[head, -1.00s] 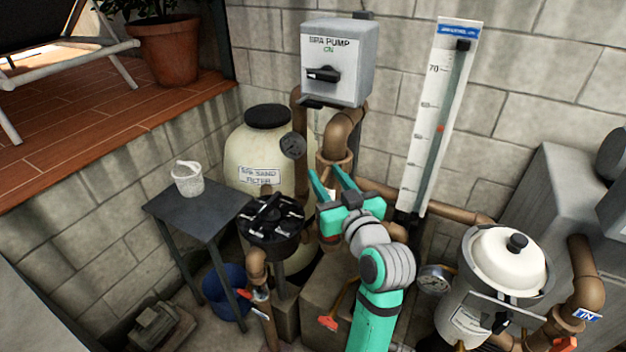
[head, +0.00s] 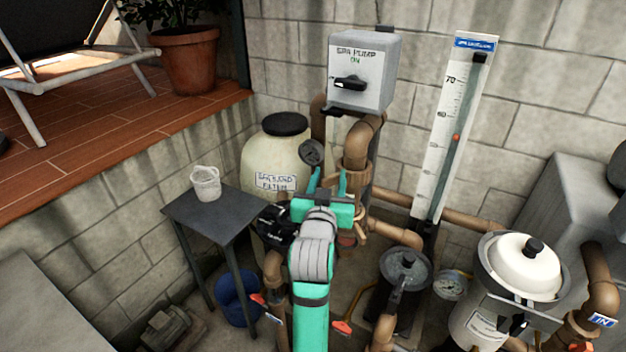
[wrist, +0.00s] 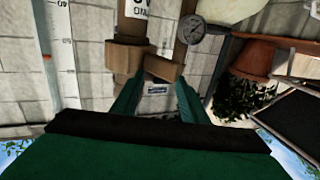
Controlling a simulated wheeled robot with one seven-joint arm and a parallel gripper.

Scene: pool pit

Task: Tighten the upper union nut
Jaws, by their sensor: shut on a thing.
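The upper union nut (head: 356,160) is a brown collar below the elbow of the brown pipe in the head view. It also shows as a brown block between the fingertips in the wrist view (wrist: 163,68). My gripper (head: 328,180) has green fingers, which reach up to the nut from the front left in the head view. In the wrist view my gripper (wrist: 158,82) has one finger at each side of the brown block and is shut on it. The contact itself is partly hidden in both views.
A pressure gauge (head: 312,152) sits close to the left of the nut. The spa pump switch box (head: 361,72) is above. The sand filter (head: 262,160) and a small table (head: 212,212) stand left. A flow meter (head: 455,130) and strainer (head: 497,325) stand right.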

